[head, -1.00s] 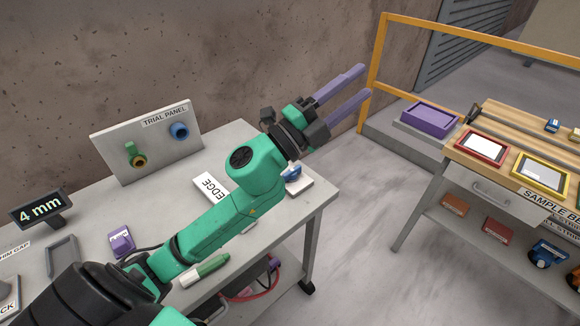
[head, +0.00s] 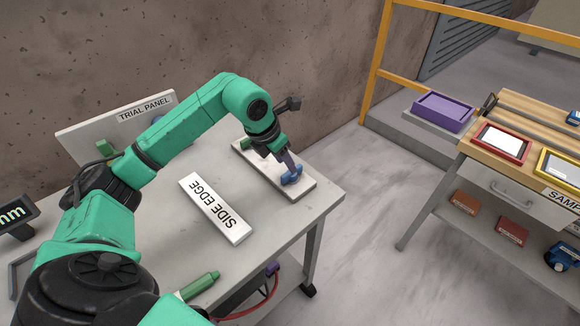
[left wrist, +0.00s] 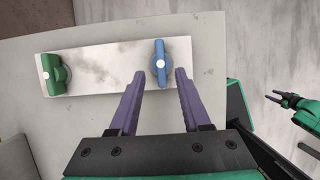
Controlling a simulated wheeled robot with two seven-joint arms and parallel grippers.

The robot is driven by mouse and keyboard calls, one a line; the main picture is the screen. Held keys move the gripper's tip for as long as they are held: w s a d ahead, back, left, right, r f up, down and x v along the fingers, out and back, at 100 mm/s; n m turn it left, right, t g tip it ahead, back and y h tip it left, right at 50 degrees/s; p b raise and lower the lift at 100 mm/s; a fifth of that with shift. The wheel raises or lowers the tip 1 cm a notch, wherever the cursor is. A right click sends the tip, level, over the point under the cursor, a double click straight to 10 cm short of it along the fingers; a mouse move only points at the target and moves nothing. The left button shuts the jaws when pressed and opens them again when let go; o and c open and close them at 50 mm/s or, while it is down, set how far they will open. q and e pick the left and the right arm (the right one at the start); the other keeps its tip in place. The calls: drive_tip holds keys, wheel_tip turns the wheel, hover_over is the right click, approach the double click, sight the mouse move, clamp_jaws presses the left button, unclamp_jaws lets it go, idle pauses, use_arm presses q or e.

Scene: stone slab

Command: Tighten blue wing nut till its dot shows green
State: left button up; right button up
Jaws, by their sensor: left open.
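The blue wing nut (head: 291,177) stands near the right end of a pale slab (head: 264,172) on the table. In the left wrist view the blue wing nut (left wrist: 159,64) has its wings along the picture's height and a white dot in its middle. A green wing nut (left wrist: 54,75), also with a whitish dot, is at the slab's other end. My left gripper (left wrist: 160,73) is open, its purple fingertips on either side of the blue wing nut's near end, with gaps showing. My right gripper (left wrist: 274,98) is small at the right edge, off the table; its jaws are unclear.
A "SIDE EDGE" block (head: 216,208) lies in front of the slab. The trial panel (head: 110,130) stands at the back left, partly behind my arm. A green marker (head: 199,285) lies at the table's front. A sample bench (head: 520,120) stands right, across open floor.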

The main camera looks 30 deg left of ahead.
use_arm(q)
drive_tip(key=x, duration=0.4)
drive_tip(key=shift+w+d+f, duration=0.1)
drive_tip(key=shift+w+f, duration=0.05)
drive_tip(key=shift+f, duration=0.2)
clamp_jaws()
